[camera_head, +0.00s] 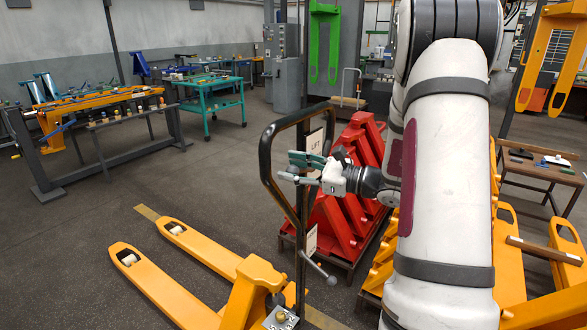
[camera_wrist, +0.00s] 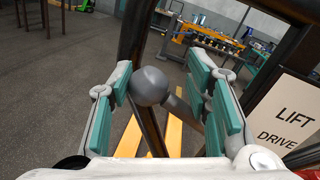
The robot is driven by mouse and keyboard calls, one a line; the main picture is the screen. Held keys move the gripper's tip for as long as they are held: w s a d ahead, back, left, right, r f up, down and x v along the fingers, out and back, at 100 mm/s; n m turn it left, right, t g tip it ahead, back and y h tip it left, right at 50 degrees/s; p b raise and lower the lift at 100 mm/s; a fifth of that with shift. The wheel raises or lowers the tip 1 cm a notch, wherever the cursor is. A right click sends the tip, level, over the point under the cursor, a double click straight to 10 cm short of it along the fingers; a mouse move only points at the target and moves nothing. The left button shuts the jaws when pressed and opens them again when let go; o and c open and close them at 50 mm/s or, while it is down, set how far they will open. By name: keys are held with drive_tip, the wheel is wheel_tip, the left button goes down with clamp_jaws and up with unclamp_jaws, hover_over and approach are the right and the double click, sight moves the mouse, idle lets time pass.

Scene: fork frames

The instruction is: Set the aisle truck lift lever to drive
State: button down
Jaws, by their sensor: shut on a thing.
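The orange aisle truck (camera_head: 255,275) stands in the lower middle of the head view, with a black loop handle (camera_head: 268,165) on an upright post. My gripper (camera_head: 303,168) is at the loop, its teal-padded fingers shut on the lift lever. In the wrist view the lever's grey ball knob (camera_wrist: 150,86) shows between the pads of my gripper (camera_wrist: 168,92), with its short stem running down to the right. A sign (camera_wrist: 293,115) reading LIFT above DRIVE is to the right. In the head view my fingers hide the lever.
A second rod with a dark ball end (camera_head: 331,280) sticks out low on the post. Red stands (camera_head: 345,215) are close behind the handle. A brown table (camera_head: 540,175) is at right. A teal table (camera_head: 210,92) and an orange-topped bench (camera_head: 95,105) stand back left; floor between is clear.

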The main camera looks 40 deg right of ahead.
drive_tip(key=f+b, duration=0.1)
drive_tip(key=f+n+b, duration=0.1)
drive_tip(key=f, duration=0.1)
drive_tip(key=shift+a+n+h+b, duration=0.3)
drive_tip(key=shift+n+b, duration=0.1)
drive_tip(key=shift+s+f+n+b, duration=0.15)
drive_tip(key=shift+f+n+b, duration=0.25)
drive_tip(key=shift+n+b, duration=0.25)
drive_tip(key=shift+r, duration=0.1)
drive_tip(key=c, duration=0.8)
unclamp_jaws()
drive_tip(key=shift+o, duration=0.2)
drive_tip(key=shift+d+r, duration=0.1)
drive_tip(key=v, duration=1.1)
drive_tip(key=shift+s+d+r, duration=0.2)
drive_tip(key=shift+s+d, duration=0.05)
drive_tip(key=shift+s, duration=0.05)
